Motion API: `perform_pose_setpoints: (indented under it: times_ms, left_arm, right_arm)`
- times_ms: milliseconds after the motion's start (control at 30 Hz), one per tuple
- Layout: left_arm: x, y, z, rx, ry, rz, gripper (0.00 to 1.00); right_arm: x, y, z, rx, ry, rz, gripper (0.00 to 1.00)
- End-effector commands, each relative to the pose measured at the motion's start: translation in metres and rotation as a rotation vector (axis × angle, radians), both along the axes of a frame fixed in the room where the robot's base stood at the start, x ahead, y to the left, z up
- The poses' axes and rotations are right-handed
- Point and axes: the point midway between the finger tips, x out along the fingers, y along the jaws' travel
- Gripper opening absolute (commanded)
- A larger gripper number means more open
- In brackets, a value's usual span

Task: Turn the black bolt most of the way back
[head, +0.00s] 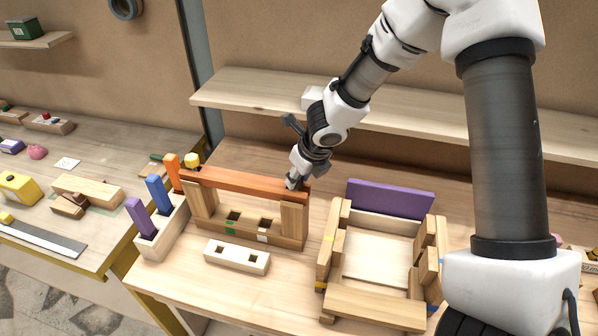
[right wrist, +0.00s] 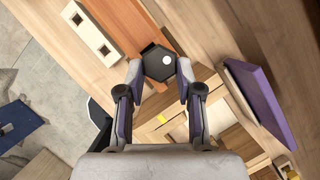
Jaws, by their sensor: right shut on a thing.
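The black bolt (right wrist: 158,64) has a hexagonal head with a white dot on it, seen from above in the right wrist view. It sits at one end of an orange-brown bar (head: 235,180), which lies across the top of a wooden frame (head: 205,203). My right gripper (head: 293,183) is at the bar's right end. In the right wrist view its two fingers (right wrist: 159,72) are shut on the bolt head from both sides. In the head view the gripper mostly hides the bolt. My left gripper is in neither view.
A pale block with two square holes (head: 237,257) lies in front of the frame. A wooden box with a purple panel (head: 390,198) stands to the right. A holder with coloured pegs (head: 160,238) stands to the left. A shelf (head: 420,115) runs behind.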

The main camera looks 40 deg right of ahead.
Motion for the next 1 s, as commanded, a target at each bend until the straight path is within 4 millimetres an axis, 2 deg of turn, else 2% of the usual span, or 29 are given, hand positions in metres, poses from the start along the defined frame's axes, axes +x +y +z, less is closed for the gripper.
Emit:
perform_pose_setpoints:
  times_ms: [33,67,333,467,533,867,900,967,1000]
  left_arm:
    - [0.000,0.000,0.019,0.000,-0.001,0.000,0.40]
    - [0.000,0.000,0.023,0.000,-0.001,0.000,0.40]
    - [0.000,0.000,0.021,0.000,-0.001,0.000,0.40]
    - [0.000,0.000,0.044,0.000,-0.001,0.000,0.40]
    - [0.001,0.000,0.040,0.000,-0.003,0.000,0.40]
    - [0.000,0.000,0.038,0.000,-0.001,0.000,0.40]
    - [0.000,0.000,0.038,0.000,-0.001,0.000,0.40]
    - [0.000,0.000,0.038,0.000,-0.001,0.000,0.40]
    - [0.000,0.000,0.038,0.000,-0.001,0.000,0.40]
  right_arm:
    - [-0.002,0.000,0.008,0.004,0.007,0.040,0.02]
    - [-0.002,0.000,0.008,0.005,0.009,0.062,0.02]
    - [-0.001,-0.001,0.000,0.002,0.004,0.104,0.02]
    - [-0.001,-0.002,0.009,0.003,0.007,0.161,0.02]
    - [-0.001,-0.002,0.001,0.004,0.005,0.198,0.02]
    - [0.000,-0.002,0.001,0.002,0.004,0.253,0.02]
    - [0.000,-0.002,0.001,0.002,0.004,0.253,0.42]
    - [0.000,-0.002,0.001,0.003,0.004,0.252,0.62]
    - [0.000,-0.002,0.001,0.003,0.004,0.252,0.62]
